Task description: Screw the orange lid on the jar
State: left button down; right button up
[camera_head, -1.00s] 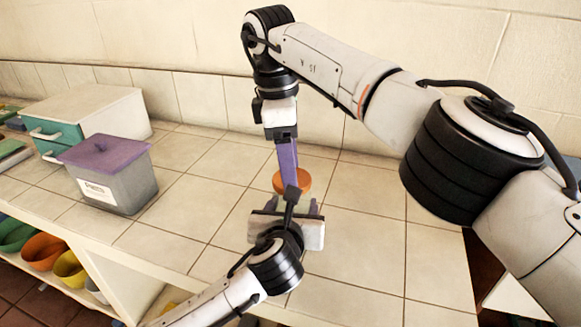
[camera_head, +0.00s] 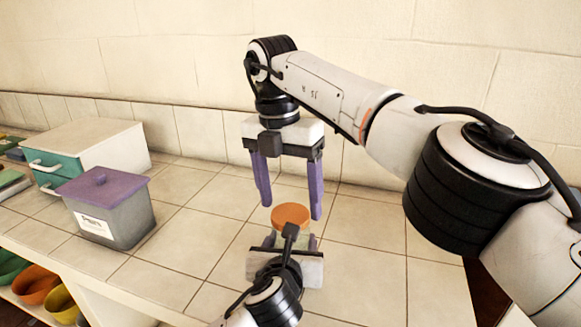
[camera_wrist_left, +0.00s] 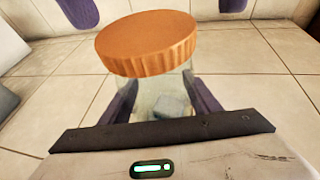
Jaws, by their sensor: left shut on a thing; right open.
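The orange lid (camera_head: 291,215) sits on top of the jar; in the left wrist view the lid (camera_wrist_left: 147,43) has a ribbed edge and looks slightly tilted. The clear jar (camera_wrist_left: 160,98) stands below it, with a pale block-like thing inside. My left gripper (camera_wrist_left: 165,105) is shut on the jar, one purple finger on each side; in the head view the left gripper (camera_head: 288,243) mostly hides the jar. My right gripper (camera_head: 290,208) is open, its purple fingers apart and pointing down, above and behind the lid. Whether the lid is threaded on cannot be told.
A grey bin with a purple lid (camera_head: 104,205) stands on the tiled counter (camera_head: 365,270) at left. Behind it is a white drawer box with teal fronts (camera_head: 62,148). Coloured pots (camera_head: 36,284) sit on a shelf below. The wall (camera_head: 200,60) is close behind. Counter to the right is clear.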

pick_arm(q)
jog(key=shift+f, duration=0.1)
pick_arm(e)
jog(key=n, duration=0.4)
jog(key=shift+r, duration=0.4)
jog(key=n, duration=0.4)
jog(key=shift+r, duration=0.35)
jog(key=n, duration=0.4)
jog(key=shift+d+r+n, duration=0.1)
jog(key=shift+r+n, duration=0.2)
jog(key=n, duration=0.4)
jog(key=shift+r+y, duration=0.3)
jog(key=shift+r, duration=0.05)
jog(key=n, duration=0.4)
jog(key=shift+r, duration=0.4)
jog(key=n, duration=0.4)
jog(key=shift+r, duration=0.35)
jog(key=n, duration=0.4)
jog(key=shift+r, duration=0.4)
jog(key=n, duration=0.2)
jog(key=r+n, duration=0.1)
jog(key=n, duration=0.2)
jog(key=shift+w+y, duration=0.1)
jog(key=shift+y, duration=0.2)
jog(key=shift+f, duration=0.15)
